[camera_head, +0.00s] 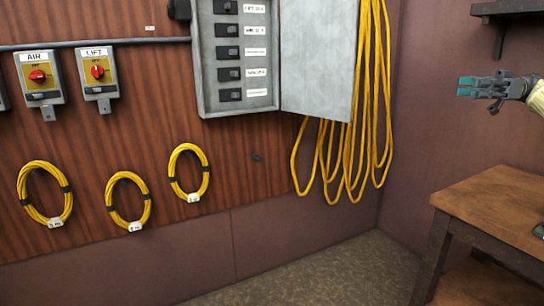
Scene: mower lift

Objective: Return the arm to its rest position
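My gripper (466,86) is at the upper right, pointing left, with teal fingertips. It is in the air above the wooden bench, in front of the plain right-hand wall. Nothing shows between its fingers. The two fingertips look close together from this angle, and I cannot tell if they are open or shut. Only the end of my arm shows; the rest is cut off at the right edge.
A grey breaker box (204,62) has its door (318,60) swung open. AIR (38,77) and LIFT (97,73) switches hang left. Yellow cords (372,110) and coils (46,194) hang on the wall. A wooden bench (500,205) and shelf (505,8) stand right.

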